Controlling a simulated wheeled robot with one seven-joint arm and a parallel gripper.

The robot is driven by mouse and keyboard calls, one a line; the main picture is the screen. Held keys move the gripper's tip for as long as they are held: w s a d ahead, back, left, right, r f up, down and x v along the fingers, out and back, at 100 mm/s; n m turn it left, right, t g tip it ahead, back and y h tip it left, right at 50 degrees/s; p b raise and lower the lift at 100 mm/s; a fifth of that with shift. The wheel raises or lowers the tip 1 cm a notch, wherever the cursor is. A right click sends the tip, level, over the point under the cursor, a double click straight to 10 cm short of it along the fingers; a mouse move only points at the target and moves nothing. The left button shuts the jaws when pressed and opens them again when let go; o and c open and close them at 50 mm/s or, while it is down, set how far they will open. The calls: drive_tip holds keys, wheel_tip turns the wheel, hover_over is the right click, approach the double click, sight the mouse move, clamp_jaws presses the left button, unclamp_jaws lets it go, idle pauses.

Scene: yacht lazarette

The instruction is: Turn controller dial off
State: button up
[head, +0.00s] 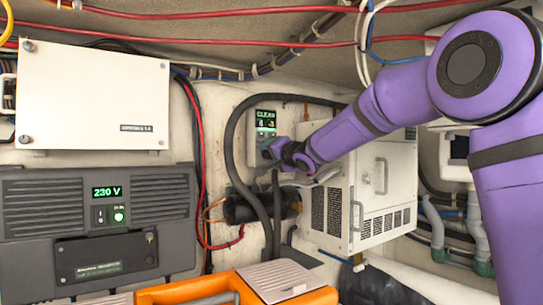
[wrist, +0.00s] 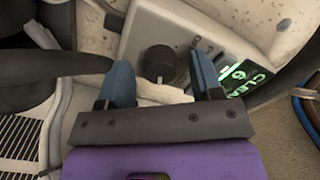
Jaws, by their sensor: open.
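The controller is a pale wall box (head: 254,150) with a lit green display (head: 266,121) reading "CLEAN". In the wrist view the box (wrist: 150,28) is tilted, and its display (wrist: 240,80) glows at the right. Its dial (wrist: 159,59) is a dark round knob on the box face. My gripper (wrist: 160,66) is open, with one blue finger on each side of the dial in the picture and gaps showing on both sides. I cannot tell how deep the fingers reach. In the head view my gripper (head: 268,152) is at the controller's lower part and hides the dial.
A white louvred cabinet (head: 340,195) stands close right of the controller. Black hoses (head: 232,140) loop around it. A grey unit (head: 95,225) showing "230 V" and a white box (head: 92,95) are at left. An orange case (head: 200,288) lies in front below.

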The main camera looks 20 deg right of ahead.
drive_tip(key=c, duration=0.9)
drive_tip(key=shift+n, duration=0.3)
drive_tip(key=shift+a+n, duration=0.1)
drive_tip(key=shift+n, duration=13.1)
drive_tip(key=shift+f, duration=0.1)
